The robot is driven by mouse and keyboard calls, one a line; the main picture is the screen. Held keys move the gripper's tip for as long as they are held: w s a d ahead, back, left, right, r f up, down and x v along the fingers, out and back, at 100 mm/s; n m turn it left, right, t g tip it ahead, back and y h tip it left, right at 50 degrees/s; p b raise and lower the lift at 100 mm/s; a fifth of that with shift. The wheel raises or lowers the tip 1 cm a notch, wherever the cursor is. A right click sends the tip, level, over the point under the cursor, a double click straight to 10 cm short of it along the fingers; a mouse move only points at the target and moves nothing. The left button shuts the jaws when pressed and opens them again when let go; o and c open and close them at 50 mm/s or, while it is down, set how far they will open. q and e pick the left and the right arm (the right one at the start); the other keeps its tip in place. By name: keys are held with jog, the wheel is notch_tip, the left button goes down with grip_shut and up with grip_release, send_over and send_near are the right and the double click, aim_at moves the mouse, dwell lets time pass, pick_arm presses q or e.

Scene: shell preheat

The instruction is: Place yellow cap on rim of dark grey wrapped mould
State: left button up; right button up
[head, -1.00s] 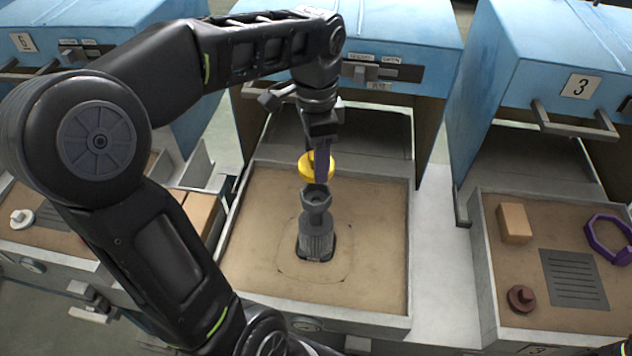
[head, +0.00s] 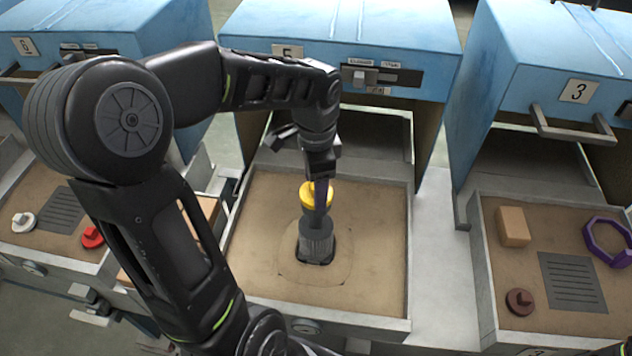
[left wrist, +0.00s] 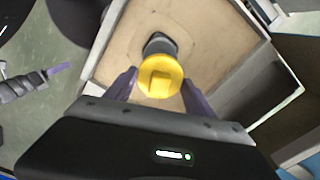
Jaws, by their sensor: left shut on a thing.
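The yellow cap (head: 314,195) is held between the fingers of my left gripper (head: 320,192), above the dark grey mould (head: 317,244). In the left wrist view the cap (left wrist: 160,78) sits between the two purple fingers and covers part of the mould (left wrist: 158,43) behind it. The mould stands upright in the middle of the tray under oven 5. Its rim is hidden by the cap and a finger, so I cannot tell whether cap and rim touch. What looks like my right gripper (left wrist: 60,69) shows small at the left of the left wrist view.
The sandy tray (head: 375,275) around the mould is otherwise clear and has low grey walls. Oven 5 (head: 300,30) stands behind it. The right tray holds a tan block (head: 514,227), a brown knob (head: 519,301) and a purple ring (head: 594,258).

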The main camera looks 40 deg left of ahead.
pick_arm(q)
jog(key=shift+f, duration=0.2)
jog(key=o, duration=1.4)
jog(key=shift+r, duration=0.1)
notch_tip(320, 180, up, 12)
jog(key=shift+r+b, duration=0.15)
jog(key=shift+b, duration=0.15)
